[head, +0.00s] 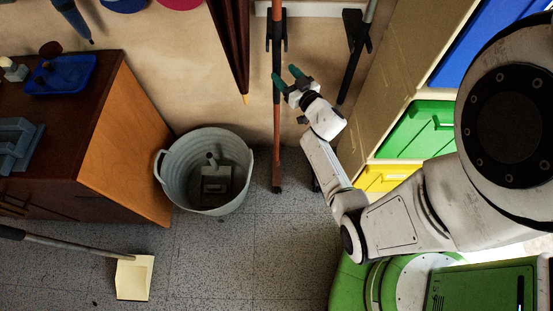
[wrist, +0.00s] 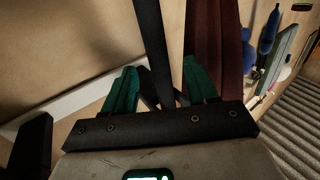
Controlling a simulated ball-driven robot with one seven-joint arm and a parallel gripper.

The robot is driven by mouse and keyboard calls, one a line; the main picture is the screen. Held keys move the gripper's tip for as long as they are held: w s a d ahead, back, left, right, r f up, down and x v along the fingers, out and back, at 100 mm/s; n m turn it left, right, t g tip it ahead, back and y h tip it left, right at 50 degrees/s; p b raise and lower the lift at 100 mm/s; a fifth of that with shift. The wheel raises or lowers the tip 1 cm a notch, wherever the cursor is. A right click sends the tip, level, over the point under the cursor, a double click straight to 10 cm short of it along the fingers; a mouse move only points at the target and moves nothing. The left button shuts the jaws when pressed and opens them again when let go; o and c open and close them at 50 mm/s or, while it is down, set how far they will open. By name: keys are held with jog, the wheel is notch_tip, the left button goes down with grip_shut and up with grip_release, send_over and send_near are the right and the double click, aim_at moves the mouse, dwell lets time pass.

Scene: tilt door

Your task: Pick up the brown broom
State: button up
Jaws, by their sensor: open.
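The brown broom (head: 277,140) hangs upright on the wall; its long thin brown handle passes a black holder near the top of the head view. Its upper end is out of frame. My gripper (head: 287,77) has green fingertips and is open at the handle, just below the holder; the left fingertip overlaps the handle in the head view. In the wrist view a dark upright pole (wrist: 153,45) shows between the two spread green fingers, probably the broom's handle in shadow. I cannot tell whether a finger touches it.
A dark red folded umbrella (head: 232,45) hangs left of the broom, close to my gripper; a black-and-grey pole (head: 357,50) hangs to the right. A metal tub (head: 212,170) stands below left. A brown cabinet (head: 140,150) and a dustpan (head: 134,278) are left; drawers (head: 415,130) are right.

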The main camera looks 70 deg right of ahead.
aim_at(279, 66)
jog(key=shift+b+x, duration=0.4)
jog(key=shift+x, duration=2.35)
jog(key=shift+r, duration=0.2)
grip_shut()
jog(key=shift+d+r, duration=0.1)
